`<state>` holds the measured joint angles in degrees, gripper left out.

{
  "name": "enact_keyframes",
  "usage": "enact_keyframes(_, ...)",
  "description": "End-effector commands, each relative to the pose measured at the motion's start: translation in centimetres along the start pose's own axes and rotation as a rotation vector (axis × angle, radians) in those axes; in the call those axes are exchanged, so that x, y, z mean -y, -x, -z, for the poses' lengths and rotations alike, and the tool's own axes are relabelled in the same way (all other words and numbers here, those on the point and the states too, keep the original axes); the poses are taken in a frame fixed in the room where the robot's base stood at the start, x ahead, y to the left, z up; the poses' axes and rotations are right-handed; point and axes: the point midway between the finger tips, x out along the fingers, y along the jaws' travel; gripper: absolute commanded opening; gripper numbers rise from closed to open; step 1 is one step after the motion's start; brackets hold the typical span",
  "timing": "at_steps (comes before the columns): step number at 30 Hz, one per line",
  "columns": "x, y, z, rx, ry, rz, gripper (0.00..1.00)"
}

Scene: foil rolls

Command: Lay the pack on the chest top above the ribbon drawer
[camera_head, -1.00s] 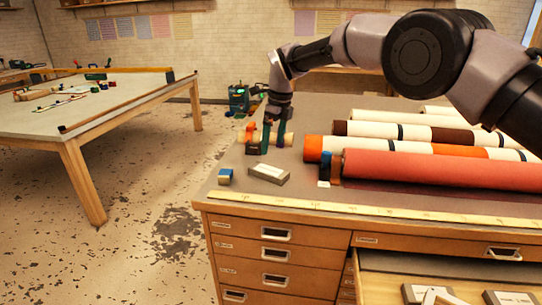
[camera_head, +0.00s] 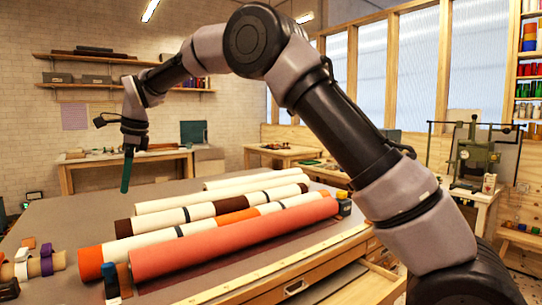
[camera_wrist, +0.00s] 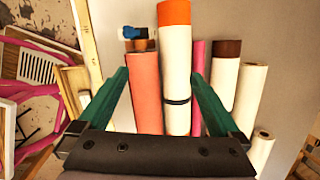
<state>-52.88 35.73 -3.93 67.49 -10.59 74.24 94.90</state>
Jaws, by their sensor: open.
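I cannot make out the pack in either current view. I cannot tell which drawer is the ribbon drawer.
A pink-red roll (camera_head: 235,240), an orange-ended white roll (camera_head: 180,238) and other rolls cover the middle of the top. A yellow measuring strip (camera_head: 270,268) runs along the front edge. Bare top shows at left.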

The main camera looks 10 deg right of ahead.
Motion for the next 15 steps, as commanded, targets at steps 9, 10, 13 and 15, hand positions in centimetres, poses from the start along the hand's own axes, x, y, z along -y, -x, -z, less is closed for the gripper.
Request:
enact_keyframes(9,-2.0,14.0,16.3,0.002,0.219,0.136,0.99)
enact_keyframes(10,-2.7,15.1,17.7,-0.003,0.242,0.15,0.99)
enact_keyframes(13,-5.2,18.3,22.0,-0.024,0.317,0.193,0.99)
enact_keyframes(15,-7.4,20.1,24.8,-0.044,0.37,0.22,0.99)
